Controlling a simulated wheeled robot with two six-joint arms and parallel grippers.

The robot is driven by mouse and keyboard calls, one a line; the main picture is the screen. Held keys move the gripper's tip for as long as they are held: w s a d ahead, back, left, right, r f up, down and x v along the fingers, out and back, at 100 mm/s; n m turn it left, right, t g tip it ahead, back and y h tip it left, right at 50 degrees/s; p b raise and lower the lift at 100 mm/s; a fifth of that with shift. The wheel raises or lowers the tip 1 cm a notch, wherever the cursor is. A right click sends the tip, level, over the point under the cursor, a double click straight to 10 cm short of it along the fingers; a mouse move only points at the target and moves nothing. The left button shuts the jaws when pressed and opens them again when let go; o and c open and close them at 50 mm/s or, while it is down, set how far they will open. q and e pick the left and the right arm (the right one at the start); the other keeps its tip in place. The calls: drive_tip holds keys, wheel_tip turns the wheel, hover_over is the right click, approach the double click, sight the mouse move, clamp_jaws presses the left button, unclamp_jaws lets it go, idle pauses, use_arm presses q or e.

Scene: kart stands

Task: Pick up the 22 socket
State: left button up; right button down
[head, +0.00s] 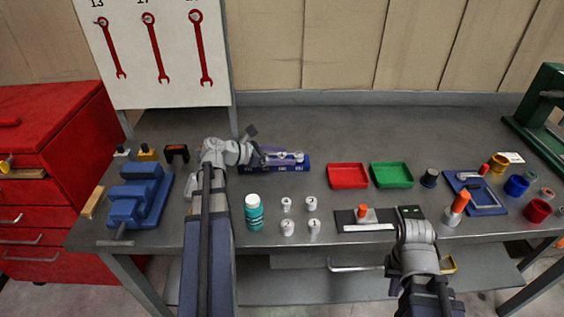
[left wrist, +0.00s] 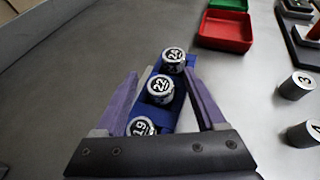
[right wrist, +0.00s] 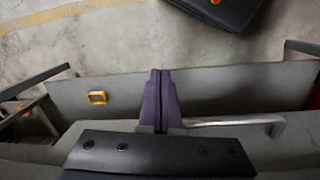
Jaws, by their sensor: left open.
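The 22 socket (left wrist: 159,90) is a silver cylinder with a dark numbered top. It stands in the blue socket rail (left wrist: 187,118) between the 24 socket (left wrist: 173,59) and the 19 socket (left wrist: 141,128). My left gripper (left wrist: 160,68) is open above the rail, with its purple fingers on either side of the sockets; contact cannot be told. In the head view the rail (head: 303,167) lies mid-bench, partly covered by my left gripper (head: 272,157). My right gripper (right wrist: 161,78) is shut and empty, off the bench's front edge.
Red (head: 348,176) and green (head: 391,175) trays stand right of the rail. Several small numbered cylinders (head: 313,227) and a teal bottle (head: 254,212) stand in front. A blue vise (head: 138,195) is at left. The bench behind the rail is clear.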

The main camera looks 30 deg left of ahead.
sight(282, 155)
use_arm(q)
drive_tip(key=shift+c, duration=0.3)
clamp_jaws()
drive_tip(key=shift+r, duration=0.1)
idle(0.4)
wheel_tip(282, 155, up, 10)
drive_tip(key=p, duration=1)
